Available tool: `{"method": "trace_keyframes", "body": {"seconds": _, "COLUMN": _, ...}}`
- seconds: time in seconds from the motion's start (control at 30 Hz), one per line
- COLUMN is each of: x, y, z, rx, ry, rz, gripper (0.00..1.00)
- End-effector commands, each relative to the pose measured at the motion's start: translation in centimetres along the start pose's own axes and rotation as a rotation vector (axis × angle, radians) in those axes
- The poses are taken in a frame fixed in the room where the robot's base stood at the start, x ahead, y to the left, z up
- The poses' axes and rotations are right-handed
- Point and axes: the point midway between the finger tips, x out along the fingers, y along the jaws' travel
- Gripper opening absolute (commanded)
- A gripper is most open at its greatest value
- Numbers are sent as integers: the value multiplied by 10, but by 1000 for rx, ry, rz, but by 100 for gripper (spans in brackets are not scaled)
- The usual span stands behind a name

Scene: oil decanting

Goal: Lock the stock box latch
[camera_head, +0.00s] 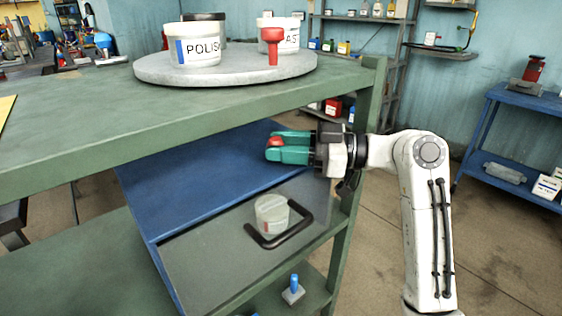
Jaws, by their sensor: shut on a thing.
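My gripper (277,147), with teal fingers, reaches in from the right beneath the green bench top. It is shut on a small red piece (277,141) above the blue box's right side. The red piece is mostly hidden between the fingers, and I cannot tell whether it is the latch or whether it joins the box. The blue box (200,172), which seems to be the stock box, is under the bench top. Its grey front panel (205,252) carries a black handle (286,238). No other latch shows clearly.
A clear tub (271,214) shows at the grey panel beside the handle. The green bench top (120,110) and its right leg (365,100) are close to my arm. A grey round tray (225,68) above holds tubs and a red-handled tool. A blue-handled item (293,290) is below.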

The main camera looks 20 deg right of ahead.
Motion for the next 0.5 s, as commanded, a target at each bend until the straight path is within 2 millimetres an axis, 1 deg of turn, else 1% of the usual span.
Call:
{"method": "trace_keyframes", "body": {"seconds": 0.03, "x": -2, "y": -1, "z": 4, "rx": 0, "ry": 6, "rz": -33, "gripper": 0}}
{"method": "trace_keyframes", "body": {"seconds": 0.2, "x": -5, "y": -4, "z": 2, "rx": 1, "ry": 27, "rz": -139, "gripper": 0}}
{"method": "trace_keyframes", "body": {"seconds": 0.5, "x": -9, "y": -7, "z": 0, "rx": 3, "ry": 46, "rz": -242, "gripper": 0}}
